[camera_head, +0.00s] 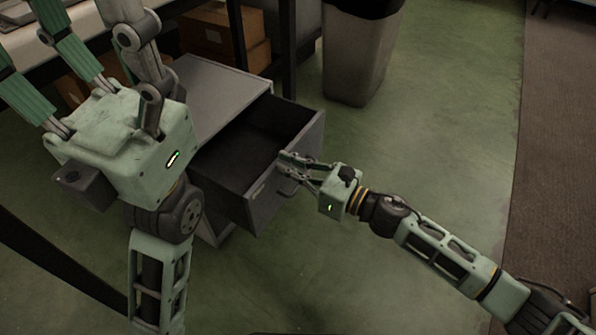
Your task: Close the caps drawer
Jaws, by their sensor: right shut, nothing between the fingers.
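The grey drawer (264,205) is pulled out of a grey cabinet (215,90). Its dark inside (240,150) shows no contents that I can make out. My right gripper (284,160) is shut and empty at the drawer's front panel, close to the handle (287,187); I cannot tell whether it touches the panel. My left gripper (90,60) is large and close to the camera at the upper left. Its fingertips are not clearly shown, and it hides part of the cabinet.
A grey bin with a black liner (357,55) stands behind the drawer. Cardboard boxes (222,35) sit under a table (25,45) at the upper left. The green floor (430,120) right of the drawer is mostly clear, apart from my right arm.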

